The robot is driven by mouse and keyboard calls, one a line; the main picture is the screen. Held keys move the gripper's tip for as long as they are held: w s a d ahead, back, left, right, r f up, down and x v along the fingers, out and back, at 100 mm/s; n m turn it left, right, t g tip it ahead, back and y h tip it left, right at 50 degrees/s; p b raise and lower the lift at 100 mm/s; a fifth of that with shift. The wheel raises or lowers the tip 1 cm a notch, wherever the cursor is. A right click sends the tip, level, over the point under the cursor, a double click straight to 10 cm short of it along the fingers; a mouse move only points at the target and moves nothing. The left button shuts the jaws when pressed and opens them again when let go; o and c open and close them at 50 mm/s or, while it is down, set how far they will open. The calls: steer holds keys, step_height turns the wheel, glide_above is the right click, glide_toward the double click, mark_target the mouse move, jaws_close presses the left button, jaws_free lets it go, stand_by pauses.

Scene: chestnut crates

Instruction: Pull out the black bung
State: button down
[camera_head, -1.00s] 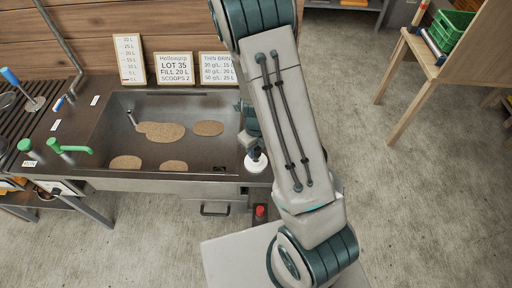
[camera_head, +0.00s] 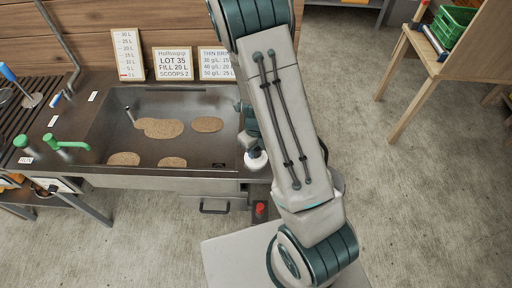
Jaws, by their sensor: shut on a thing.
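The open metal sink (camera_head: 100,166) is on the left, with several brown flat patches (camera_head: 172,162) on its floor. I cannot make out the black bung. A small dark mark (camera_head: 219,165) shows at the sink's front right corner, too small to identify. My arm crosses the middle of the picture. Its wrist end, with a white rounded part, is at the sink's right front corner. My gripper's fingers are hidden behind or below the arm, so what they hold does not show.
A green-handled tap (camera_head: 70,145) stands at the sink's left side. Signs (camera_head: 174,63) lean behind the sink. A red button (camera_head: 260,208) is low near the sink's front. A wooden stand (camera_head: 440,70) with a green crate (camera_head: 452,27) is at the right; the floor between is clear.

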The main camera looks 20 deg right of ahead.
steer(key=shift+f, duration=0.3)
steer(key=c, duration=1)
jaws_free()
steer(key=shift+o, duration=0.2)
steer(key=shift+r, duration=0.1)
step_height(320, 180, up, 14)
steer(key=p, duration=0.1)
steer(key=shift+p, duration=0.4)
